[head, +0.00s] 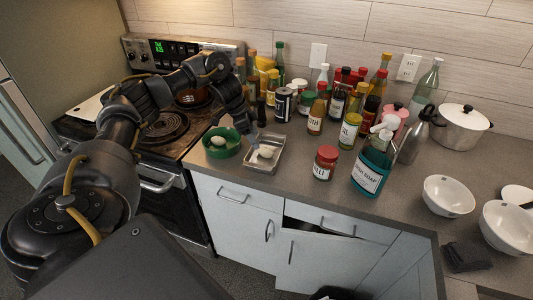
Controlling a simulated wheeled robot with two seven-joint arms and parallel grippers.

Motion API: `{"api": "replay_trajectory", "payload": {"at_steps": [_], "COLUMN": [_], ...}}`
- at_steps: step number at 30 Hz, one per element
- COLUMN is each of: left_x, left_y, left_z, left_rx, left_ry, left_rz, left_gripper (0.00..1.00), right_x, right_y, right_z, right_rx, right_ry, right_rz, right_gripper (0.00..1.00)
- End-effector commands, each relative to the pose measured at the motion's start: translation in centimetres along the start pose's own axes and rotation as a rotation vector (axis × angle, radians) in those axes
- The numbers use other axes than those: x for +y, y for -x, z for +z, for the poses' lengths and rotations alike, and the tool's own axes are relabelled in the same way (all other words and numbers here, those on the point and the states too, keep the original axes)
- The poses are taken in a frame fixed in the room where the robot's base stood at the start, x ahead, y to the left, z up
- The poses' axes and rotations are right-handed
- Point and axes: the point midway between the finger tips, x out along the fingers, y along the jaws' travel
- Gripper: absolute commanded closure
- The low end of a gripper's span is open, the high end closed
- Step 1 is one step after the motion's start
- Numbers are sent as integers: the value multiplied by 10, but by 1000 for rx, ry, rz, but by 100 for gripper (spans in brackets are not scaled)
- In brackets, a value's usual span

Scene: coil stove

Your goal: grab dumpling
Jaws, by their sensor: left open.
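A pale dumpling (266,152) lies in a small metal tray (274,166) on the counter, near its front edge. Another pale, rounded piece (218,141) sits in a round green container (222,153) to the left of the tray. My left gripper (251,140) is open and points down at the tray's left side, just behind and left of the dumpling. Whether a finger touches the dumpling or tray cannot be told. My right gripper is out of view.
The coil stove (165,130) is at the left, with a pot on it. Several bottles and jars crowd the counter behind the tray. White bowls (448,196) are farther right.

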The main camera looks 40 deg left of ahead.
Motion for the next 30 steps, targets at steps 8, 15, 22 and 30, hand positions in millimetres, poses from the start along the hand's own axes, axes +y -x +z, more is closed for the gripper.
{"api": "replay_trajectory", "payload": {"at_steps": [8, 15, 22, 30], "left_x": [0, 2, 2, 2], "left_y": [-22, -39, -70, -74], "left_z": [-3, -8, -9, -9], "left_rx": [1, -2, -1, 0], "left_ry": [-4, -5, -4, -5], "left_rz": [1, 4, 2, 1], "left_gripper": [41, 41, 41, 41], "right_x": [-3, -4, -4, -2], "right_y": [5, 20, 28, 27], "right_z": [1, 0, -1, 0], "right_rx": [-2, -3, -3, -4], "right_ry": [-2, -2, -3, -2], "right_rz": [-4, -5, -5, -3], "right_gripper": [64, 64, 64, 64]}}
